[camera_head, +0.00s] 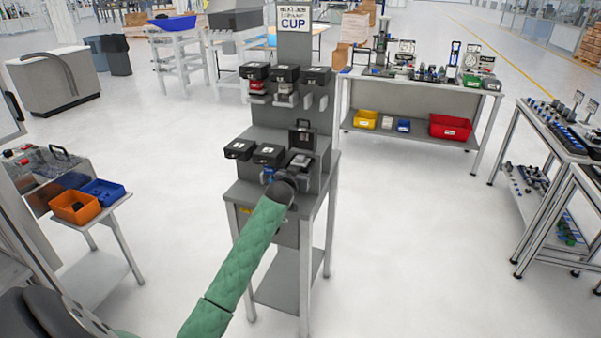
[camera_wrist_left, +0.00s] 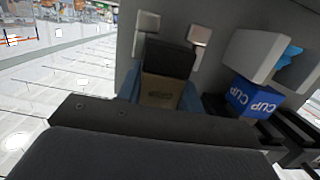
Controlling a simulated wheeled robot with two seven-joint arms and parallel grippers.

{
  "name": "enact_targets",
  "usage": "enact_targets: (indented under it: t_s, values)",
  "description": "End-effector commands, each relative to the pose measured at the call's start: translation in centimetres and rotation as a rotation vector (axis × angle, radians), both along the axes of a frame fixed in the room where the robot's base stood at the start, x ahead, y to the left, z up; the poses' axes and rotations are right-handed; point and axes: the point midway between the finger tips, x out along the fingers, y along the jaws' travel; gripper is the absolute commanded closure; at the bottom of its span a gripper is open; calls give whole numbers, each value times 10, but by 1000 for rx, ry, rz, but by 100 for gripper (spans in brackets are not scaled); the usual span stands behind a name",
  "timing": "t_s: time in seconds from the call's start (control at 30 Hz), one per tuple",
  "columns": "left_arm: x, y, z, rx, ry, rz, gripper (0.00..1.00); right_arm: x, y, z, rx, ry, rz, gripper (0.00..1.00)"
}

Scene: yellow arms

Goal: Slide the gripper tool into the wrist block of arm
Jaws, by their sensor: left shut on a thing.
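My left arm, in a green sleeve, reaches up to a grey tool stand (camera_head: 265,140). My left gripper (camera_head: 274,178) is at the stand's lower row, at the right-hand holder, which has a raised black lid (camera_head: 302,138). Its fingers are small and partly hidden there. In the left wrist view the gripper is shut on a tan block with a black top (camera_wrist_left: 160,90), with blue sides beside it; I cannot tell for certain that it is the gripper tool. A blue block marked CUP (camera_wrist_left: 254,98) sits to its right under a light grey piece. I cannot make out the wrist block. My right gripper is out of view.
A cart with orange (camera_head: 75,206) and blue bins is at left. A bench with bins (camera_head: 450,126) stands behind at right. Clear floor lies right of the stand.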

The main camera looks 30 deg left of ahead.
Motion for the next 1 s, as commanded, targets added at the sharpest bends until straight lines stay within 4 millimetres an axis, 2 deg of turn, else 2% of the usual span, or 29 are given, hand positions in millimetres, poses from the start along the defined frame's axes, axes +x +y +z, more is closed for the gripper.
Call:
enact_targets:
  t_s: [1.0]
  values:
    - [0,0,3,0,-2,0,100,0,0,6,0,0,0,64]
